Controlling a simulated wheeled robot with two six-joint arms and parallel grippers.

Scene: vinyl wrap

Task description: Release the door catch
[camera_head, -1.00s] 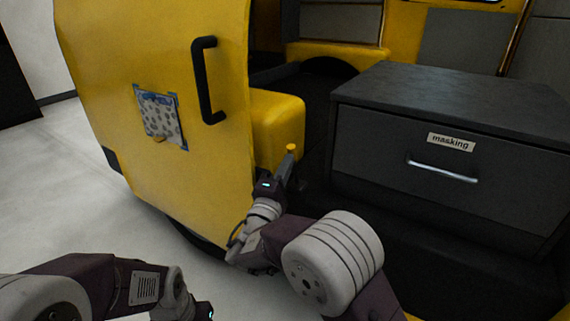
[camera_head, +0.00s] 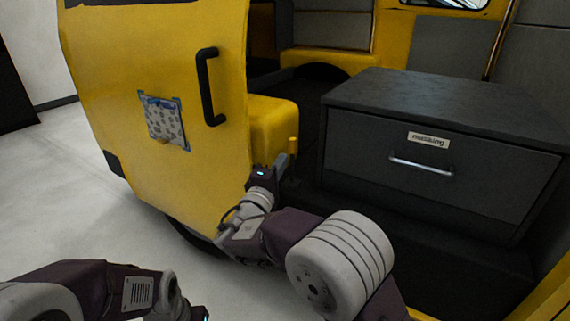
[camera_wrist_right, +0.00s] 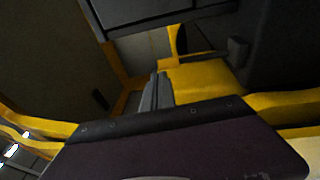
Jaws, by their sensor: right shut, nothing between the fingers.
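The yellow door (camera_head: 205,150) stands open at the left of the head view, with a black handle (camera_head: 209,88) on its face. A small yellow upright piece (camera_head: 293,146) shows beside its lower right edge; I cannot tell whether it is the door catch. My right gripper (camera_head: 282,161) is shut and empty at that edge, its grey fingers close to the yellow piece; touching cannot be told. In the right wrist view the grey fingers (camera_wrist_right: 157,92) point toward a yellow block. My left arm shows at lower left, its gripper outside the picture.
A dark cabinet (camera_head: 440,103) with a drawer labelled "masking" (camera_head: 428,140) stands at the right. A yellow block (camera_head: 270,122) sits behind the door edge. A patterned pouch (camera_head: 165,122) is on the door. Pale floor (camera_head: 50,190) is clear at the left.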

